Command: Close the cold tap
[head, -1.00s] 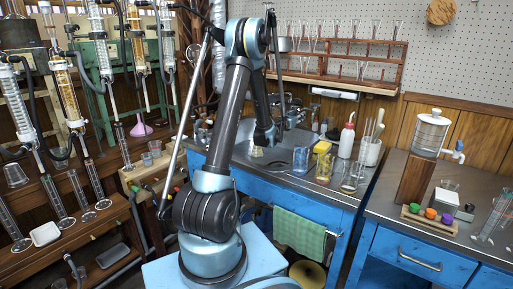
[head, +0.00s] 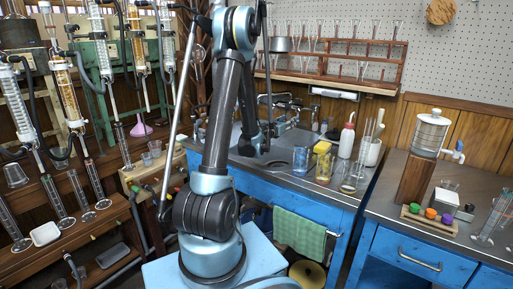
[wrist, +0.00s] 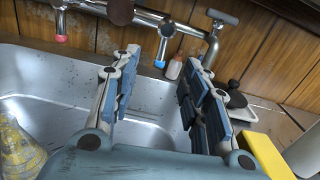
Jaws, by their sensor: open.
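The tap assembly is a metal pipe on the wooden wall above the sink (wrist: 75,90). In the wrist view, a red-tipped outlet (wrist: 61,32) hangs at left. A blue-tipped cold outlet (wrist: 163,48) hangs right of it. A grey T-shaped handle (wrist: 220,17) stands at the pipe's right end; a dark round knob (wrist: 120,11) is further left. My gripper (wrist: 165,68) is open and empty over the sink. Its fingers appear below and either side of the blue-tipped outlet, with no clear contact. I cannot tell whether water runs. In the head view, my arm largely hides my gripper.
A yellow block (wrist: 265,157) lies close right of my gripper. A small bottle (wrist: 174,68) stands behind the sink. A glass rack (head: 335,50) hangs above.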

